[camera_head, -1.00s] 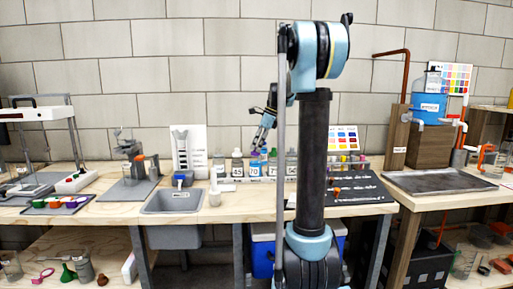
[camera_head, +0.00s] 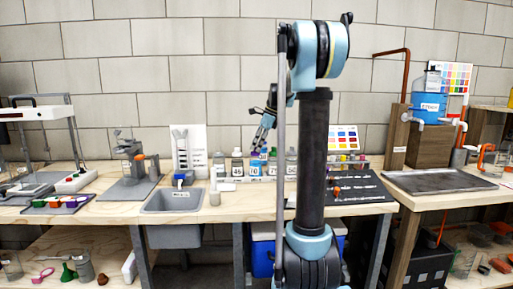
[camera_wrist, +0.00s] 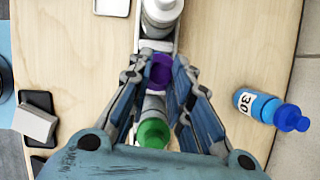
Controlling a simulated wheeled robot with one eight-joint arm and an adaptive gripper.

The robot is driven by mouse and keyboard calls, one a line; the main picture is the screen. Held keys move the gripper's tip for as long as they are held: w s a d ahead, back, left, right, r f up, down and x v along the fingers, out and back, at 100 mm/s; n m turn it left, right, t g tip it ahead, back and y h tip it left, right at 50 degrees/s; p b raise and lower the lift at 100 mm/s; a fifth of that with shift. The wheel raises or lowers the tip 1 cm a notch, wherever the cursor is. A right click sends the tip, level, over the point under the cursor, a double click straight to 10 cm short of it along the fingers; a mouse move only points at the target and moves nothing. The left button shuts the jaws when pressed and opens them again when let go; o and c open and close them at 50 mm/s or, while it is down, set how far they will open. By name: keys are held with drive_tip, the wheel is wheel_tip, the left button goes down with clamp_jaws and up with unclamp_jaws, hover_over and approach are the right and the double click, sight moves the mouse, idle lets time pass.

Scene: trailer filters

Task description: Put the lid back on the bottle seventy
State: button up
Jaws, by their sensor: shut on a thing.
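In the wrist view my gripper (camera_wrist: 160,75) has its fingers closed around a round purple lid (camera_wrist: 160,70). I cannot tell whether a bottle is under this lid. In the head view my gripper (camera_head: 257,148) points down at the bottle row, just above the bottle labelled 70 (camera_head: 254,165). That bottle's top is hard to make out beside the fingers.
A green-capped bottle (camera_wrist: 153,133) is close below the fingers, and a white bottle (camera_wrist: 160,12) stands above them in the same row. The sink (camera_head: 172,202) is left of the row. A dark board (camera_head: 357,187) with small items is right of it.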

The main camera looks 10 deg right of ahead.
idle(0.3)
drive_tip(key=o, duration=0.9)
drive_tip(key=shift+o, duration=0.7)
drive_tip(key=o, duration=0.4)
drive_tip(key=shift+r, duration=3.45)
drive_tip(key=shift+c, duration=0.6)
clamp_jaws()
